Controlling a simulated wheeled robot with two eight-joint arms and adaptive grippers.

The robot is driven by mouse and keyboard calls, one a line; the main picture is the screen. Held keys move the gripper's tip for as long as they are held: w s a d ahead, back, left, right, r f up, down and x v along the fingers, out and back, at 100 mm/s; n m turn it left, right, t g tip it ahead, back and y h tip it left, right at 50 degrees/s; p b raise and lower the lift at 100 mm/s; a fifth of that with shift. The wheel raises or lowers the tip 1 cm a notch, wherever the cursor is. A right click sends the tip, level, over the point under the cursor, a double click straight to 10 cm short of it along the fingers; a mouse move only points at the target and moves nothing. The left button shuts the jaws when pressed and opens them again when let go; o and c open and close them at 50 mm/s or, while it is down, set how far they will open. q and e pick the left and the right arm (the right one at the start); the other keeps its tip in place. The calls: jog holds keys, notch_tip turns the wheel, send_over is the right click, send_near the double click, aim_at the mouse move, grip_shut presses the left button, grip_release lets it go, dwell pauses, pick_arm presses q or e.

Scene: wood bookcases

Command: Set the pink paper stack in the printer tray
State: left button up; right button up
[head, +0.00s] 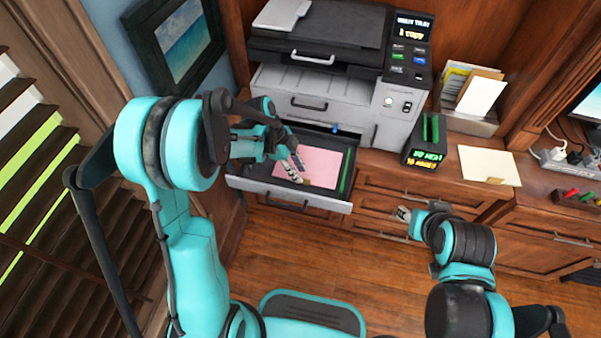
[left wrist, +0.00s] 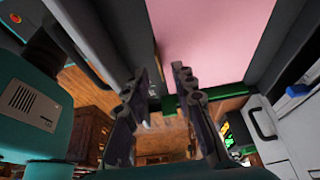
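The pink paper stack (head: 322,162) lies flat in the pulled-out printer tray (head: 345,170), between its dark side walls. The pink sheet (left wrist: 212,38) also fills the top of the left wrist view. My left gripper (head: 294,172) is over the left part of the tray and hides some of the paper. In the left wrist view its two fingers (left wrist: 162,88) stand apart with nothing between them. I cannot tell whether they touch the paper. My right gripper (head: 403,214) is in front of the drawers, away from the paper; its finger opening is too small to judge.
The printer (head: 318,80) stands above the tray, with a lit panel (head: 410,55) at its right. A black box with green text (head: 426,145), a paper holder (head: 470,100) and a cream sheet (head: 488,166) are on the counter at right. The floor (head: 300,240) in front is clear.

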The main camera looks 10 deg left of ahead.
pick_arm(q)
jog(key=p+v, duration=0.3)
jog(key=v, duration=0.6)
jog(key=s+r+n+t+y, duration=0.2)
jog(key=s+r+n+t, duration=0.1)
jog(key=s+n, duration=0.4)
jog(key=s+a+r+n+t+y, duration=0.1)
jog(key=s+r+n+t, duration=0.3)
jog(key=n, duration=0.7)
jog(key=s+r+y, duration=0.1)
jog(key=s+r, duration=0.1)
jog(key=s, duration=0.2)
jog(key=shift+s+r+y, duration=0.2)
jog(key=shift+r+y, duration=0.1)
